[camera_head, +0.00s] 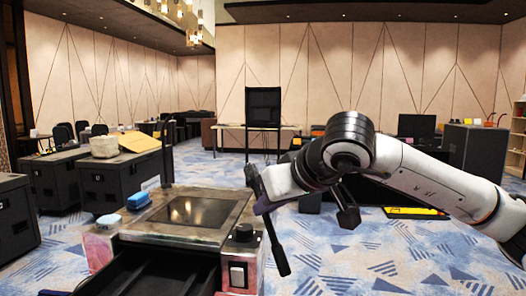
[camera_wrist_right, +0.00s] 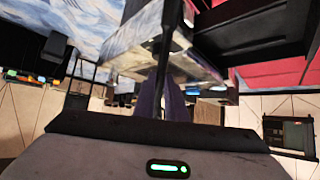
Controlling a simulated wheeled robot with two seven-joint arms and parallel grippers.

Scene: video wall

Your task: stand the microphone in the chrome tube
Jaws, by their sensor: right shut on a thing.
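My right gripper (camera_head: 265,205) comes in from the right in the head view and is shut on a slim dark stick, which I take for the microphone (camera_head: 278,250). The stick hangs tilted down to the right, with its thicker end low, just right of the cabinet (camera_head: 130,238). In the right wrist view, my fingers (camera_wrist_right: 172,100) close on a thin dark shaft (camera_wrist_right: 163,65). I cannot make out the chrome tube for certain. A round dark-topped fitting (camera_head: 243,232) sits on the cabinet's right front corner, apart from the stick. My left gripper is not in view.
Black cases (camera_head: 125,180) stand at left.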

